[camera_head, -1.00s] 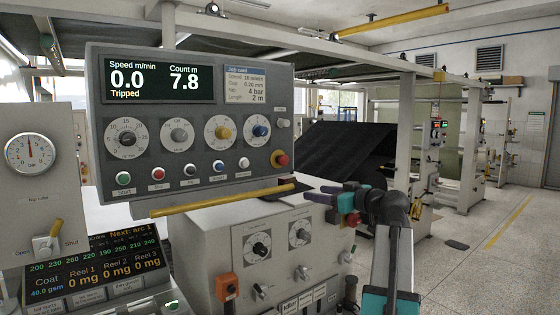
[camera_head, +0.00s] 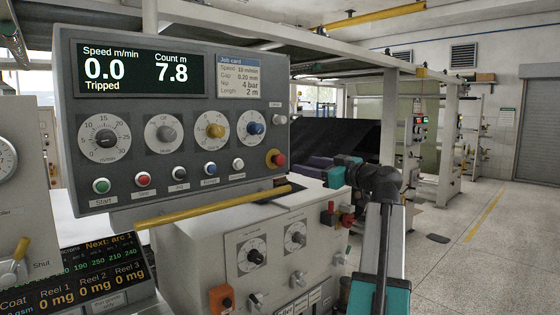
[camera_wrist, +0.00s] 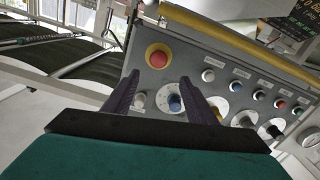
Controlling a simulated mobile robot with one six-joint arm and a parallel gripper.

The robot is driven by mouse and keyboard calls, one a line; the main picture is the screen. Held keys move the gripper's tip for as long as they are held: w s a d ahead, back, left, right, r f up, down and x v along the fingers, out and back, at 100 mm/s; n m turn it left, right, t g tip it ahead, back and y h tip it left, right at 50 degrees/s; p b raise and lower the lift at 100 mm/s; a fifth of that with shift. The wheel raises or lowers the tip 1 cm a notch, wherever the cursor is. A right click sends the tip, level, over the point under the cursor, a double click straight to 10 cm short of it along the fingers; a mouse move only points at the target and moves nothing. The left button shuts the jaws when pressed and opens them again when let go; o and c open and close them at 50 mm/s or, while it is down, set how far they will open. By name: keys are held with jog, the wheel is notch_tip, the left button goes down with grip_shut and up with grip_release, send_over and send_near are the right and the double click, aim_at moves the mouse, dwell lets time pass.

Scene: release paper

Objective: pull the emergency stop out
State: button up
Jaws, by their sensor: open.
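The emergency stop (camera_head: 276,159) is a red mushroom button on a yellow ring at the lower right corner of the grey control panel (camera_head: 262,180). In the wrist view the red emergency stop (camera_wrist: 158,57) sits upper centre, beyond the fingertips. My gripper (camera_head: 309,163), with purple fingers and a teal body, is just right of the button in the head view, at about its height. In the wrist view my gripper (camera_wrist: 160,77) is open and empty, its fingers spread toward the button, with no contact visible. The panel display (camera_head: 141,70) reads "Tripped".
A yellow bar (camera_head: 200,207) runs along below the panel. Push buttons (camera_head: 143,180) and knobs (camera_head: 215,131) fill the panel face left of the stop. A pale cabinet with dials (camera_head: 252,252) stands below. Open floor (camera_head: 470,260) lies to the right.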

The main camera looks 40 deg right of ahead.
aim_at(282, 160)
jog(key=shift+d, duration=0.15)
jog(key=w+p, duration=0.1)
jog(key=w, duration=0.3)
jog(key=w+p, duration=0.1)
jog(key=w, duration=0.4)
jog(key=w+d+p, duration=0.1)
jog(key=w+p, duration=0.1)
jog(key=w, duration=0.2)
jog(key=shift+w, duration=0.25)
grip_shut()
